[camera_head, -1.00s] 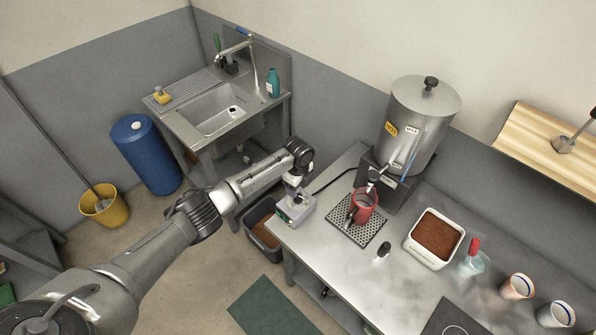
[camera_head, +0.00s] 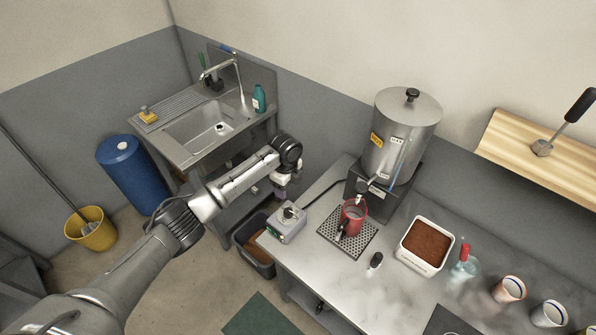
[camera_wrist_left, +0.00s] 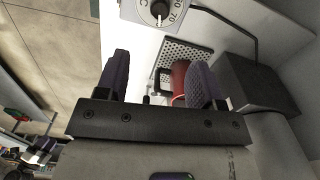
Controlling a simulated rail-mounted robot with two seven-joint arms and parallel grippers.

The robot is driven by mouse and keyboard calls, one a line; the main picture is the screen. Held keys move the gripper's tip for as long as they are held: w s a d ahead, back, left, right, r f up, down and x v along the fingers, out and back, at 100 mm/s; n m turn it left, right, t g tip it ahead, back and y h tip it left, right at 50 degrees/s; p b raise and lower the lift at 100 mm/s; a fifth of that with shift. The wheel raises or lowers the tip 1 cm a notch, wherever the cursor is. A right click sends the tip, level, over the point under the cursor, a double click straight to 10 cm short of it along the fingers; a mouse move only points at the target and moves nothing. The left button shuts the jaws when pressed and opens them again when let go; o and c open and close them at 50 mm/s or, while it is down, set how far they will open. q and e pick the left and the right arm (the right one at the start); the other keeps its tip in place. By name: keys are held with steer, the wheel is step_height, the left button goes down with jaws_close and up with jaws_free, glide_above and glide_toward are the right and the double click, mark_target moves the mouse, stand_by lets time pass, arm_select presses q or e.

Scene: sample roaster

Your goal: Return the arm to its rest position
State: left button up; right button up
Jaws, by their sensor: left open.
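My left arm reaches in from the lower left of the head view. My left gripper (camera_head: 281,190) hangs above the near left end of the steel counter, by the small grey control box (camera_head: 287,224). In the left wrist view the two dark fingers of the gripper (camera_wrist_left: 160,75) stand wide apart with nothing held between them. The box's round dial (camera_wrist_left: 158,9) shows beyond the fingertips, apart from them. My right gripper is not in view.
A red mug (camera_head: 353,218) stands on the perforated drip tray (camera_head: 350,249) under the steel urn (camera_head: 398,143). A white tub of brown grounds (camera_head: 406,257) stands to its right. A dark bin (camera_head: 240,236) is beside the counter's left end. The sink (camera_head: 207,128) is behind my arm.

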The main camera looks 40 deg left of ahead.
arm_select(q)
steer(key=w+d+r+n+t+y, duration=0.1)
steer(key=w+d+r+n+t, duration=0.15)
steer(key=r+n+t, duration=0.4)
steer(key=w+d+r+n+t+y, duration=0.1)
steer(key=d+r+n, duration=0.25)
steer(key=r, duration=0.55)
steer(key=s+d+r+n+t, duration=0.2)
steer(key=s+d+r, duration=0.1)
steer(key=s+d, duration=0.15)
steer(key=s+d+f+n+g+h, duration=0.1)
steer(key=s+d+f+g, duration=0.1)
steer(key=s+f, duration=0.8)
steer(key=s+d+f+n+g, duration=0.15)
steer(key=s+f, duration=0.45)
steer(key=s, duration=0.8)
steer(key=s+d+f+n+g+h, duration=0.1)
steer(key=s+f+g, duration=0.1)
steer(key=s+f, duration=0.8)
steer(key=w+p+v, duration=0.2)
steer(key=p+v, duration=0.7)
steer(key=v, duration=0.1)
steer(key=w+r+p+v, duration=0.1)
steer(key=w+p+v, duration=0.1)
steer(key=p+v, duration=0.8)
steer(key=shift+d+r, duration=0.15)
steer(key=shift+r, duration=0.6)
